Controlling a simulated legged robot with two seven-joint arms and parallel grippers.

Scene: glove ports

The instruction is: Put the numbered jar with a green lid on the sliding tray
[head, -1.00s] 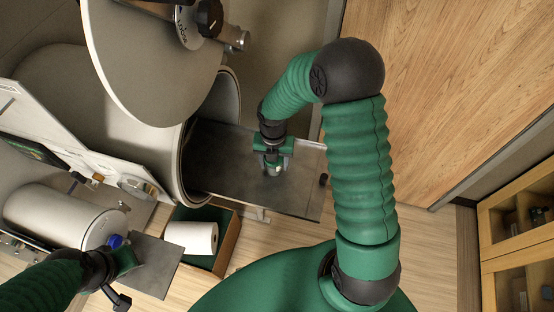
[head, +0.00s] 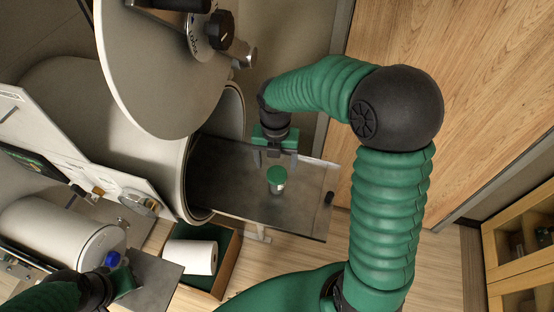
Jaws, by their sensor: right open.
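The jar with a green lid (head: 277,178) stands upright on the dark sliding tray (head: 235,190), which sticks out of the open round port. Any number on the jar is too small to read. My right gripper (head: 274,160) is open and empty, just behind the jar and apart from it. My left gripper (head: 130,280) is at the lower left beside a blue-capped thing (head: 113,259); its fingers are too small and covered to tell if they are open or shut.
The large round door (head: 150,80) hangs open above the port (head: 218,140). A smaller white cylinder (head: 60,235) and a small dark shelf (head: 155,275) are at lower left. A box with a white roll (head: 190,257) stands below the tray. A wooden cabinet (head: 515,250) is at right.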

